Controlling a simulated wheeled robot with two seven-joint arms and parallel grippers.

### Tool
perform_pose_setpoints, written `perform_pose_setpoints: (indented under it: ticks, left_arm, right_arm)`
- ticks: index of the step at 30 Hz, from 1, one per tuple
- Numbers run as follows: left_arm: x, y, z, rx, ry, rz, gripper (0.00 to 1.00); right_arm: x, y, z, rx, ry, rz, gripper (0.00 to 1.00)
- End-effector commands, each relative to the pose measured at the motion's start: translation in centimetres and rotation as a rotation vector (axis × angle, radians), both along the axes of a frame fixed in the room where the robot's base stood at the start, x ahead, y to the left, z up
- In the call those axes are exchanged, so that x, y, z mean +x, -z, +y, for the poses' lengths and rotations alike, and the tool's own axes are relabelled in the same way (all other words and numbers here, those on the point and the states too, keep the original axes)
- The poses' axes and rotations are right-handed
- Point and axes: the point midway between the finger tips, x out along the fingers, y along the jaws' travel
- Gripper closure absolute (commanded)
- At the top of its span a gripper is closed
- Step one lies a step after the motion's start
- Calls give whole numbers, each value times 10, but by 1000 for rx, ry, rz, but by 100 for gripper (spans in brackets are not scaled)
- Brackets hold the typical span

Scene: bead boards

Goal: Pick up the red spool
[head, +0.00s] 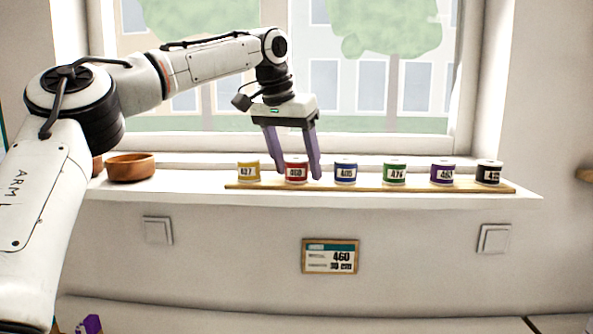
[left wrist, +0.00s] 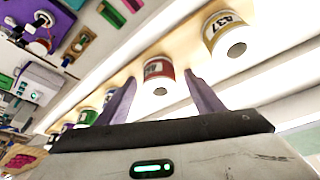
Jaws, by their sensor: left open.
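The red spool (head: 296,170) stands upright on a thin wooden strip (head: 370,186) on the window sill, between a yellow spool (head: 249,171) and a blue spool (head: 345,172). My left gripper (head: 295,174) is open, pointing down, with its two purple fingers to either side of the red spool in the head view. In the left wrist view the red spool (left wrist: 158,74) shows between the open fingertips (left wrist: 160,80). I cannot tell whether the fingers touch it. My right gripper is not in view.
A green spool (head: 394,173), a purple spool (head: 442,174) and a black spool (head: 488,173) stand further right on the strip. A brown bowl (head: 131,168) sits on the sill (head: 200,183) at left.

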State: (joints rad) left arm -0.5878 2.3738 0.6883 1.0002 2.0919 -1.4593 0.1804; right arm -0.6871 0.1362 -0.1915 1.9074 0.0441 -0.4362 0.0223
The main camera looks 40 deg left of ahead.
Motion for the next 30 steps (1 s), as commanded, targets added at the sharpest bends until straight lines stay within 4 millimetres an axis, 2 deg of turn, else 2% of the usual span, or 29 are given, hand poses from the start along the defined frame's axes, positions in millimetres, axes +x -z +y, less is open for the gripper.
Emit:
perform_pose_setpoints:
  ticks: [3, 11, 22, 30]
  left_arm:
    - [0, 0, 0, 0, 0, 0, 39]
    - [0, 0, 0, 1, 0, 1, 83]
    - [0, -5, 0, 1, -1, -1, 84]
    - [1, -28, 0, 3, -2, -2, 84]
  right_arm:
    - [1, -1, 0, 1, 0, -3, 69]
    - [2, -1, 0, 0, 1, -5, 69]
    - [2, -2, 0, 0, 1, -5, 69]
    - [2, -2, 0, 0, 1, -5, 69]
